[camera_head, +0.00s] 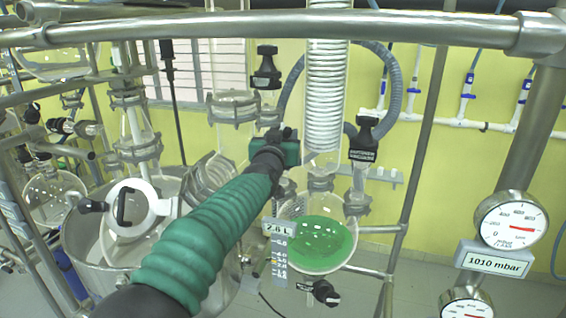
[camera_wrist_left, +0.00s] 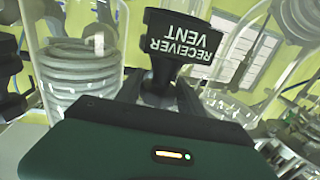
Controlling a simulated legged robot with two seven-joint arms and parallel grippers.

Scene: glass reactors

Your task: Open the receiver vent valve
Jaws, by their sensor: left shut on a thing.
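The receiver vent valve (camera_wrist_left: 183,45) fills the upper middle of the left wrist view. It is black, and its white "RECEIVER VENT" label reads upside down there. My left gripper (camera_wrist_left: 160,94) has one finger on each side of the valve's knob and is shut on it. In the head view my left gripper (camera_head: 286,147) reaches in just left of the glass coil condenser, and its hand hides the vent knob. Whether the valve is open or closed cannot be told. My right gripper is not in view.
A coil condenser (camera_head: 326,75) stands close by the hand. Other black-knobbed valves stand at upper left (camera_head: 266,67) and right (camera_head: 363,140). The glass receiver (camera_head: 318,243) with green liquid hangs below. A metal rail (camera_head: 270,24) crosses above; gauges (camera_head: 512,220) are at right.

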